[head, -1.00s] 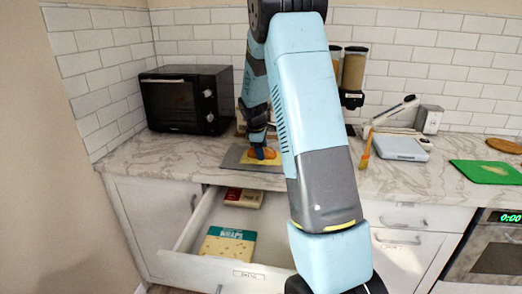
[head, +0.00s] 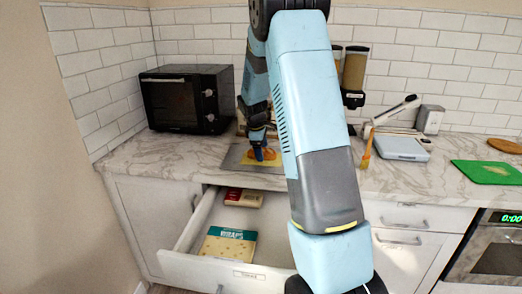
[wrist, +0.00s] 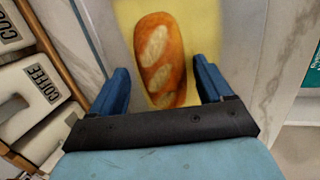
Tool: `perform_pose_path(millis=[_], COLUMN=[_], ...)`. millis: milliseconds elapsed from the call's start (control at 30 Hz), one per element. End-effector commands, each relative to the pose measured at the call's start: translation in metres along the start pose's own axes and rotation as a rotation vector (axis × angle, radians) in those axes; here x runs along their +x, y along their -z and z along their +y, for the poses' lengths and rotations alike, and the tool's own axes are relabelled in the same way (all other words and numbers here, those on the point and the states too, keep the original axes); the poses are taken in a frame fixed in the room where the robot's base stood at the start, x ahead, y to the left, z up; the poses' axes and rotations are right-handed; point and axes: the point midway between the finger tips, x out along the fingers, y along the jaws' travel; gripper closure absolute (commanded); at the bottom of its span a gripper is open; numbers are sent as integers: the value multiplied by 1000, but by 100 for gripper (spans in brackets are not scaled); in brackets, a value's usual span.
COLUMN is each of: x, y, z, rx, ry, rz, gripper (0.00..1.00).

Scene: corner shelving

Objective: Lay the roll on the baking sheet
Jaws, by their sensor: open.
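The roll (wrist: 160,60) is a brown, scored loaf lying on a yellow sheet or liner (wrist: 205,30). The grey baking sheet (head: 234,158) lies under the yellow piece on the counter, and its grey surface also shows in the wrist view (wrist: 280,45). My gripper (wrist: 160,76) is open, with one blue finger on each side of the roll and a visible gap to each. In the head view my gripper (head: 259,154) is low over the sheet, and the roll shows as orange around the fingers. The near end of the roll is close to my palm.
A black toaster oven (head: 186,98) stands left of the sheet. Below is an open drawer (head: 190,235) with a wraps box (head: 228,244) and a red box (head: 243,197). Coffee canisters (wrist: 25,100) stand close on the left in the wrist view. A scale (head: 402,147) is at right.

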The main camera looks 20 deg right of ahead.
Motion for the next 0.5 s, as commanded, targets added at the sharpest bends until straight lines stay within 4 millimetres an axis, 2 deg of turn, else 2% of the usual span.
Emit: perform_pose_path(millis=[33, 300, 500], x=[-12, -67, -97], y=[0, 0, -1], z=[2, 4, 4], rx=[1, 3, 4], ry=[-6, -13, -14], rz=[4, 6, 6], gripper=[21, 21, 21])
